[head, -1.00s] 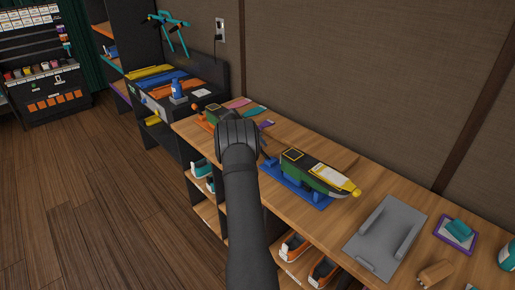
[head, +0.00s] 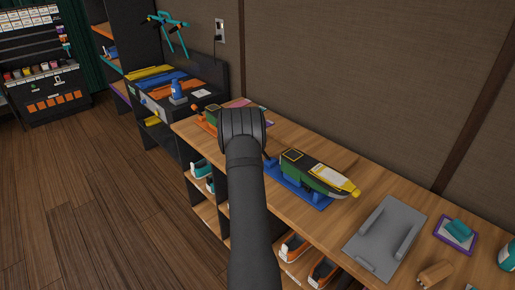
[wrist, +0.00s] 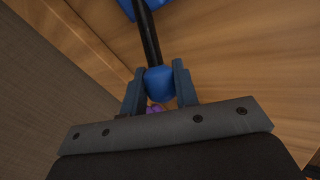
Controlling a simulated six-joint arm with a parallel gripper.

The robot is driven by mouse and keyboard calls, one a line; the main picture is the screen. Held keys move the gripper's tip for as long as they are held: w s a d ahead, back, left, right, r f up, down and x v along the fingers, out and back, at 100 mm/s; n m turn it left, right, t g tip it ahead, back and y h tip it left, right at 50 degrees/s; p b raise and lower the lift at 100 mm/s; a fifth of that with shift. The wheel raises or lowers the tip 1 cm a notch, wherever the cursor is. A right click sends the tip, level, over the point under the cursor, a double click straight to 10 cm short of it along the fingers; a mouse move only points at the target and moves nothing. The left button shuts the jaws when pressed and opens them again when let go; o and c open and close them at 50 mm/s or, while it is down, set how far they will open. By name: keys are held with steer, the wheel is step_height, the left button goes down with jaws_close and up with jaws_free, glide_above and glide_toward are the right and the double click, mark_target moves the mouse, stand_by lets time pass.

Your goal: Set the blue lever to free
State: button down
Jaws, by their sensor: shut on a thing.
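The blue lever shows in the wrist view as a dark rod with a rounded blue knob (wrist: 160,84) at its end. My gripper (wrist: 158,80) is shut on this knob, with one finger on each side. The rod runs up the picture to a blue base at the top edge. In the head view the blue base (head: 310,197) lies on the bench under a green, black and yellow device. Any marking for free is not visible.
The wooden bench (head: 345,223) runs along the wall. A grey tray (head: 378,243) lies right of the blue base, with a purple-edged pad (head: 455,235) and a wooden block beyond. A device with an orange base (head: 205,122) stands left, partly behind my arm.

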steer(key=shift+s+d+r+m+t+y, duration=0.2)
steer(key=shift+s+d+r+t+y, duration=0.1)
steer(key=shift+r+t+y, duration=0.2)
steer(key=shift+s+d+r+m+t+y, duration=0.25)
steer(key=shift+r+t+y, duration=0.15)
steer(key=shift+t, duration=0.1)
steer(key=shift+s+d+r+m+t+y, duration=0.45)
steer(key=shift+s+d+r+t+y, duration=0.2)
steer(key=shift+t, duration=0.25)
steer(key=shift+d+r+y, duration=0.1)
steer(key=shift+y, duration=0.15)
steer(key=shift+s+d+r, duration=0.3)
steer(key=shift+s+d, duration=0.35)
steer(key=shift+s, duration=0.05)
steer(key=shift+s+d, duration=0.85)
steer(key=shift+d, duration=0.1)
